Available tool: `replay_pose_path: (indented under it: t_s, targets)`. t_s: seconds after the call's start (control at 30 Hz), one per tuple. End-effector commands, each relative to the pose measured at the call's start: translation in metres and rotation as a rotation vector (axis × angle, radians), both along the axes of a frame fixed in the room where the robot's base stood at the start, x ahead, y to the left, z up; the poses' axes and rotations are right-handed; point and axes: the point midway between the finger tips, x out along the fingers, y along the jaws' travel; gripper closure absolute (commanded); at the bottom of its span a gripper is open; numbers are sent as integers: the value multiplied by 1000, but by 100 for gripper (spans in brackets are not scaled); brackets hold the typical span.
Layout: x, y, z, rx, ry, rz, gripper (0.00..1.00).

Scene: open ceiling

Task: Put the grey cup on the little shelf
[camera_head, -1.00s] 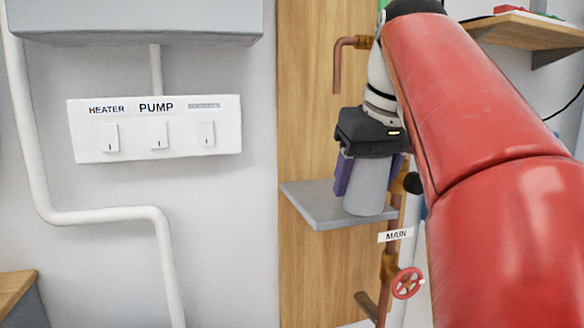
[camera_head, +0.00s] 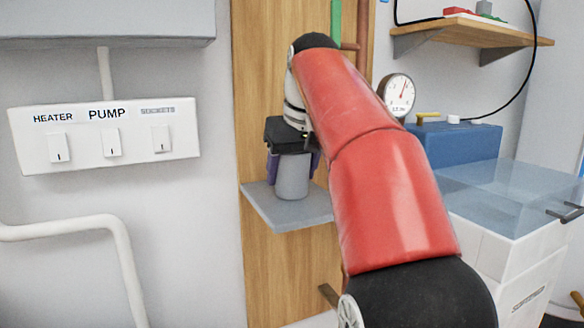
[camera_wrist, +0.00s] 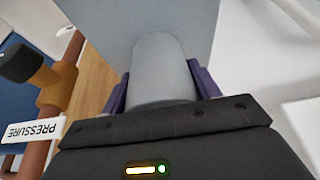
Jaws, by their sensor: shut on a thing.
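The grey cup (camera_head: 292,178) is upright in my gripper (camera_head: 291,170), with purple fingers on both sides of it. The gripper is shut on the cup. The little grey shelf (camera_head: 268,207) is fixed to the wooden panel, and the cup's base appears at or just over its surface; I cannot tell whether it touches. In the wrist view the cup (camera_wrist: 163,70) lies between the purple fingers, with the grey shelf (camera_wrist: 120,30) behind it. My red arm hides part of the panel to the right of the cup.
A switch panel (camera_head: 105,138) is on the wall at left, above a white pipe (camera_head: 75,228). A gauge (camera_head: 397,95), a blue box (camera_head: 455,143) and a clear-lidded white unit (camera_head: 510,200) stand at right. In the wrist view a copper pipe (camera_wrist: 62,85) is close beside the shelf.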

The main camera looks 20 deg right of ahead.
Motion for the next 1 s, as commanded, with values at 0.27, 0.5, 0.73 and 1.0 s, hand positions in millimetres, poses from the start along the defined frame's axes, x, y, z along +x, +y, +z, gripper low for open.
replay_pose_path:
  t_s: [0.27, 0.5, 0.73, 1.0]
  targets:
    - [0, 0, -4, 0, 0, 0, 61]
    - [0, 0, -3, 1, 1, 0, 17]
    - [0, 0, -2, 0, 1, 0, 17]
    - [-24, 0, 10, -2, -1, -3, 17]
